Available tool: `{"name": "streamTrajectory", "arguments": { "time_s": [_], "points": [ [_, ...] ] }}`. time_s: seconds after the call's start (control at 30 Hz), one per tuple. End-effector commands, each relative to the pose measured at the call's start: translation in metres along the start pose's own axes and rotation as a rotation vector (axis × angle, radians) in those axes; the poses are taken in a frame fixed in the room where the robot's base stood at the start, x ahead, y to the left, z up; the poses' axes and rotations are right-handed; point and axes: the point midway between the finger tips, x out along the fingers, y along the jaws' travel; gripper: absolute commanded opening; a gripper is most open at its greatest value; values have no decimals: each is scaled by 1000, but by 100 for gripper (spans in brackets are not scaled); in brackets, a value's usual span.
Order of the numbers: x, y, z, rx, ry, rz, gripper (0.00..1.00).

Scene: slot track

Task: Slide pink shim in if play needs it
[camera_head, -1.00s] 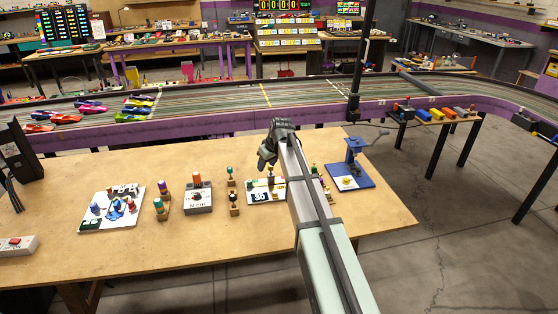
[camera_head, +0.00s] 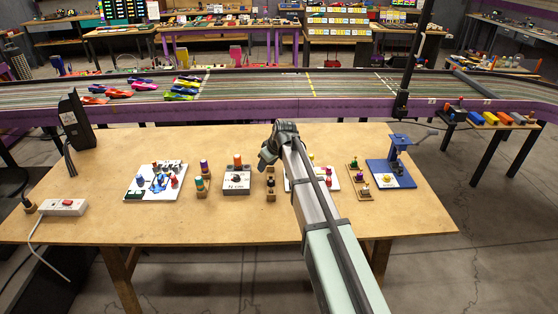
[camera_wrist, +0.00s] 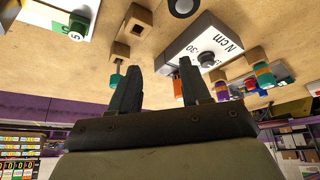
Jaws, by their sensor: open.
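My gripper (camera_head: 268,152) hangs above the middle of the table, just right of the grey box marked N cm (camera_head: 236,185). In the wrist view my gripper (camera_wrist: 158,82) has its two dark fingers apart with nothing between them. The grey box (camera_wrist: 180,52) lies beyond them, beside a wooden block with a square hole (camera_wrist: 136,30). I cannot pick out a pink shim in either view. A white board (camera_head: 337,185) is partly hidden behind my arm. Another white board (camera_head: 141,193) with a blue fixture stands at the left.
Small wooden stands with coloured pegs, such as one at left (camera_head: 203,185), sit between the boards. A blue press (camera_head: 397,178) stands at the right. A power strip (camera_head: 62,207) lies at the table's left end. The front of the wooden table (camera_head: 200,225) is clear.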

Motion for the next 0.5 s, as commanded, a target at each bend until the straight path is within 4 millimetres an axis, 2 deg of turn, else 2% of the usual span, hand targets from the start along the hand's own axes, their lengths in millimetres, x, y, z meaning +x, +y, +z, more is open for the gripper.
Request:
{"name": "streamTrajectory", "arguments": {
  "time_s": [0.2,0.5],
  "points": [
    [12,-30,-11,-50,11,-21,47],
    [20,-51,-19,-88,19,-36,47]
  ]
}}
